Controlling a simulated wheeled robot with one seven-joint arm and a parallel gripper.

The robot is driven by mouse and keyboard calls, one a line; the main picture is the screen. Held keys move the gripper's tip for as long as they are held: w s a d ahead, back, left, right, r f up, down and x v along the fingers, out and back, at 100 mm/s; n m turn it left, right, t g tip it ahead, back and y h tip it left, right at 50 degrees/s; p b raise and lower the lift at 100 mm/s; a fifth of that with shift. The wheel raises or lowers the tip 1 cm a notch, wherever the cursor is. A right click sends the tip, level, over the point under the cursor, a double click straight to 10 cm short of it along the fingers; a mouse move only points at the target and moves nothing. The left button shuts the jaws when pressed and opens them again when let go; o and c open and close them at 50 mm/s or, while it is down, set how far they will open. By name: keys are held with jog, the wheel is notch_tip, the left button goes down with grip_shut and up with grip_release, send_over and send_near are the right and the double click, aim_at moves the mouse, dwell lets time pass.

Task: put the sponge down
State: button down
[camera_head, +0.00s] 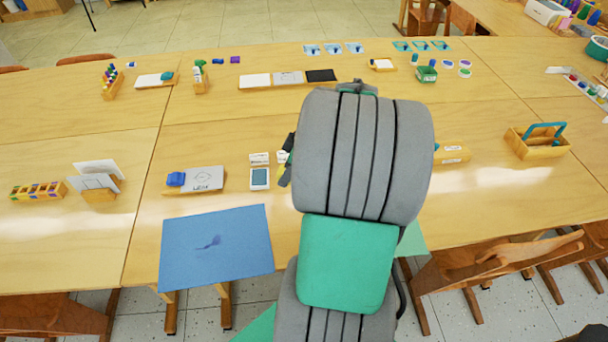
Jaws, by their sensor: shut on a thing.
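My gripper (286,162) is mostly hidden behind my own arm. Only a dark edge of it shows at the arm's left side, with a small yellow bit beside it. The yellow bit looks like part of the sponge (281,170), held in the jaws above the table, but most of it is hidden. I cannot tell its tilt or its height over the table (220,130).
A board with a blue block (176,179) and a grey plate marked LEAF (203,179) lies left of my gripper. Small white cards and a framed card (260,178) lie close by. A blue sheet (216,247) is at the front edge; a wooden caddy (537,143) stands right.

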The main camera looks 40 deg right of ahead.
jog(key=w+d+f, duration=0.2)
jog(key=d+f, duration=0.1)
jog(key=w+d+f+p, duration=0.1)
jog(key=w+d+f, duration=0.1)
jog(key=d+f, duration=0.1)
jog(key=w+d+f, duration=0.2)
jog(key=d+f, duration=0.1)
jog(key=d, duration=0.1)
jog(key=shift+d, duration=0.15)
jog(key=shift+w+d+f+p, duration=0.15)
jog(key=shift+f+p, duration=0.5)
jog(key=shift+f, duration=1)
jog(key=shift+f, duration=0.1)
jog(key=c, duration=0.9)
grip_release()
jog(key=shift+c, duration=0.2)
